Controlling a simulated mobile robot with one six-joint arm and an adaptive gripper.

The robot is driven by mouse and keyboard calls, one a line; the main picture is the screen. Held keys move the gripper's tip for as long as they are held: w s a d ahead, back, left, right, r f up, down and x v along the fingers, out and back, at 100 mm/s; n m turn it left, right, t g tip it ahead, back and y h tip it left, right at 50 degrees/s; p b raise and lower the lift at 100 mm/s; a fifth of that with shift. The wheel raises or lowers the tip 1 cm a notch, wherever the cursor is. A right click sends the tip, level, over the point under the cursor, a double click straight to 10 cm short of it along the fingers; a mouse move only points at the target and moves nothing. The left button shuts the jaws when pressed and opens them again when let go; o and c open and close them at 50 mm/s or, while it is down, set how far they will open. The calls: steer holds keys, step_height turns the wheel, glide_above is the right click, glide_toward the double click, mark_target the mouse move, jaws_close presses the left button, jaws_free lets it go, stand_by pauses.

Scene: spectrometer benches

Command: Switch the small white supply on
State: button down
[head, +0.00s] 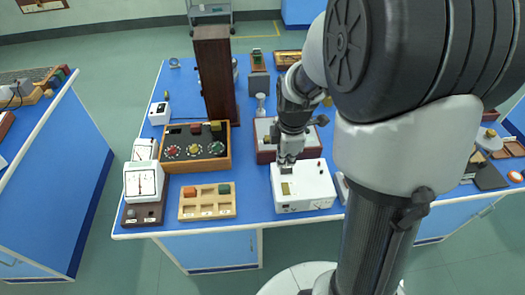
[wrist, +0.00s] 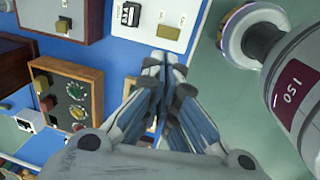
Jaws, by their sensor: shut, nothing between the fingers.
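The small white supply (head: 312,187) is a white box at the front edge of the blue bench. It also shows at the top of the wrist view (wrist: 148,32), with a black-and-white switch (wrist: 131,14) and a brass-coloured plate (wrist: 171,22) on its face. I cannot tell the switch's position. My gripper (head: 287,167) is shut and empty, pointing down over the supply's back left part in the head view. In the wrist view the fingertips (wrist: 166,64) show just below the supply's edge. I cannot tell whether they touch it.
A wood-framed panel with coloured knobs (head: 194,157) and a wooden block with orange and green buttons (head: 207,212) stand to the left. White meters (head: 144,182) stand farther left. A brown-sided box (head: 265,154) is right behind the supply. A tall brown column (head: 215,75) stands behind the panel.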

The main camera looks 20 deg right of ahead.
mark_target(281, 188)
steer(key=shift+f, duration=0.1)
steer(key=f+b, duration=0.1)
steer(key=f, duration=0.3)
steer(key=w+f+b, duration=0.1)
steer(key=f+b, duration=0.1)
steer(key=f, duration=0.3)
steer(key=w+f+b, duration=0.1)
steer(key=f+b, duration=0.1)
steer(key=f, duration=0.2)
steer(key=shift+d+f, duration=0.3)
steer(key=shift+f, duration=0.05)
steer(key=shift+p, duration=0.45)
steer(key=shift+w+f+g+p, duration=0.1)
steer(key=shift+f+g+p, duration=0.05)
steer(key=shift+g+p, duration=0.25)
steer(key=shift+f, duration=0.2)
steer(key=shift+s, duration=0.2)
